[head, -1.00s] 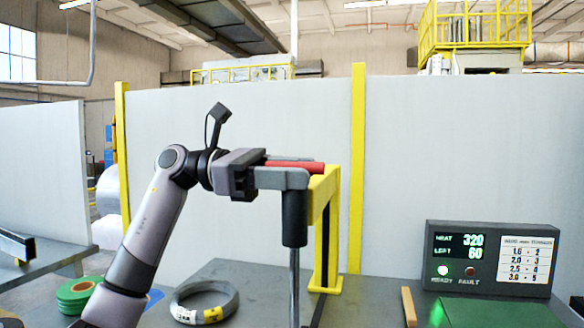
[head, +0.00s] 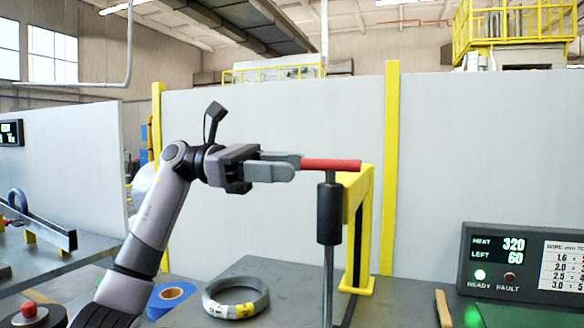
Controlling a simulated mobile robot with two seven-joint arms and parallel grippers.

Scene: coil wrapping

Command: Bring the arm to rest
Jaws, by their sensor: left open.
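My left arm comes in from the lower left. Its gripper (head: 298,165) is open, seen from the side with its fingers overlapping in the picture. The fingertips end by the left end of a red bar (head: 335,164); I cannot tell whether they touch it. The bar lies level on top of an upright post with a dark sleeve (head: 329,215), beside a yellow stand (head: 357,235). My right gripper is not in view.
A control panel (head: 520,262) reading 320 and 60 stands at the right. A wooden stick (head: 443,308) lies before it. Pale partitions stand behind.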

